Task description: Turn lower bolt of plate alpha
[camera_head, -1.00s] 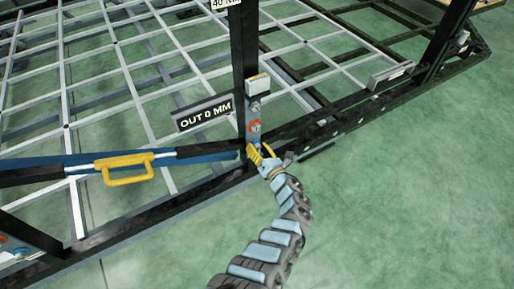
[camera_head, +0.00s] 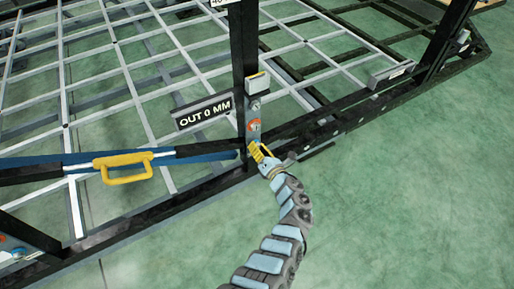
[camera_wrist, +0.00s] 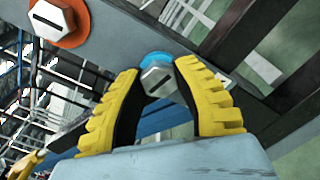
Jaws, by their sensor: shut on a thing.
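The lower bolt (camera_wrist: 158,78) is a grey hex head with a dark slot and a blue washer, seen in the wrist view. My gripper (camera_wrist: 159,72) has its yellow, ridged fingers on either side of this bolt head, shut on it. The slot runs slantwise. A second bolt (camera_wrist: 53,20) with an orange washer sits at the upper left of the same view. In the head view, my gripper (camera_head: 261,151) is at the foot of the dark post, just below the orange-washered bolt (camera_head: 254,125). There, the lower bolt is hidden by the gripper.
A bar with a yellow handle (camera_head: 125,168) reaches from the left to the post. Dark frame rails (camera_head: 150,218) run beside the gripper. The green floor (camera_head: 420,200) at right is clear.

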